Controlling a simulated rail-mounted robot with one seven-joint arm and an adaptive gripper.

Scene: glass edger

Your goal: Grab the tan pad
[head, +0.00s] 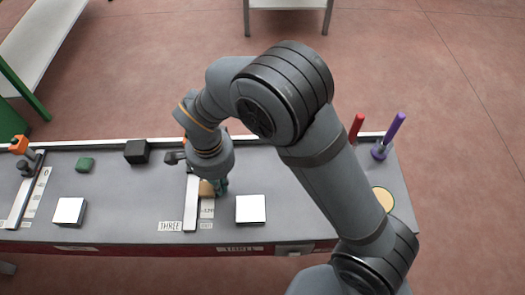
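A small tan block-like piece (206,188), which looks like the tan pad, lies on the bench beside a light metal strip, mostly hidden behind my wrist. My gripper (220,187) points down right at it, with a teal fingertip showing at its right side. The wrist hides the other finger, so I cannot tell whether the fingers are open or shut, or whether they touch the pad. A round tan disc (383,199) lies at the right end of the bench, partly beside my arm.
The grey bench (120,195) holds a green pad (85,164), a black block (137,151) and two white square blocks, one on the left (69,211) and one right of my gripper (250,209). Red (356,126) and purple (388,136) upright handles stand at the back right.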

